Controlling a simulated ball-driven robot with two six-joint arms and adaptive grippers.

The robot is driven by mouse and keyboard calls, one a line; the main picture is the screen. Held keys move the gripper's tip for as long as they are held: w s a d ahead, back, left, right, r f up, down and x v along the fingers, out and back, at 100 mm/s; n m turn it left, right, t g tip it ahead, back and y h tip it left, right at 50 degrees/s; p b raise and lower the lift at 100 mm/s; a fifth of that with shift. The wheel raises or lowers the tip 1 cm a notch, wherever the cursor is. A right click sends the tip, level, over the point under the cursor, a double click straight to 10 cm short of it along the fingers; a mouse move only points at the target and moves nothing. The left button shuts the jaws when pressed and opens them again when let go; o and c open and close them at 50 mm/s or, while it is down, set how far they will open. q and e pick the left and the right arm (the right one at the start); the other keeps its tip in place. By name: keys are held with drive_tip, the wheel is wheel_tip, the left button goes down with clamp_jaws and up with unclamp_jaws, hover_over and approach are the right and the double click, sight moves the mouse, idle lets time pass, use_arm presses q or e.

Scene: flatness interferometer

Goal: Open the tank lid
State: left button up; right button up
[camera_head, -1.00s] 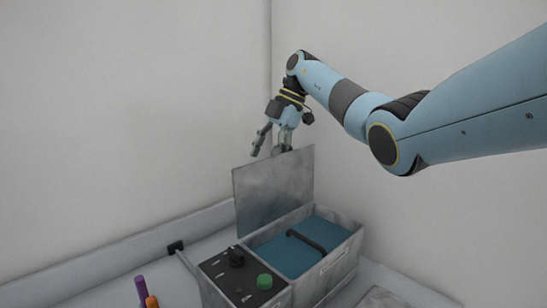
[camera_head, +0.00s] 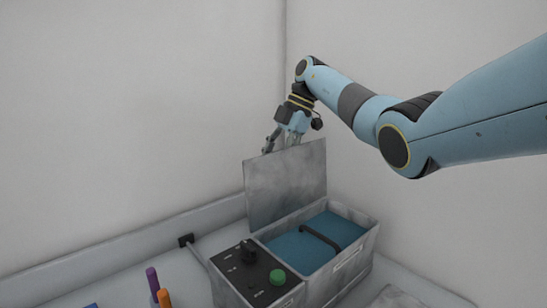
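The tank (camera_head: 352,262) is a grey metal box at the lower middle, with blue liquid (camera_head: 310,245) inside and a black handle-like bar (camera_head: 320,237) across it. Its grey lid (camera_head: 286,183) stands about upright at the back edge, leaving the tank uncovered. My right gripper (camera_head: 279,145) points down at the lid's top edge, with its fingers spread apart. The fingertips are partly hidden behind the lid, and I cannot tell whether they touch it. My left gripper is not in view.
A black control panel (camera_head: 246,273) with a knob (camera_head: 248,252) and a green button (camera_head: 278,277) adjoins the tank on the left. Purple (camera_head: 152,279) and orange (camera_head: 164,298) pen-like items stand at lower left. Pale walls rise close behind.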

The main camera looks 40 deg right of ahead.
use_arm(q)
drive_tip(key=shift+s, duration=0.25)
use_arm(e)
drive_tip(key=shift+w+d+r, duration=0.35)
drive_tip(key=shift+w+r, duration=0.1)
drive_tip(key=shift+r, duration=0.25)
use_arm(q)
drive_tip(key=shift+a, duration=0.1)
use_arm(e)
drive_tip(key=shift+s+d+r, duration=0.1)
drive_tip(key=shift+r, duration=0.05)
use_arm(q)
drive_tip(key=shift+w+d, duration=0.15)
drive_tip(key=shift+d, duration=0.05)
use_arm(e)
drive_tip(key=v, duration=1)
drive_tip(key=shift+s, duration=0.3)
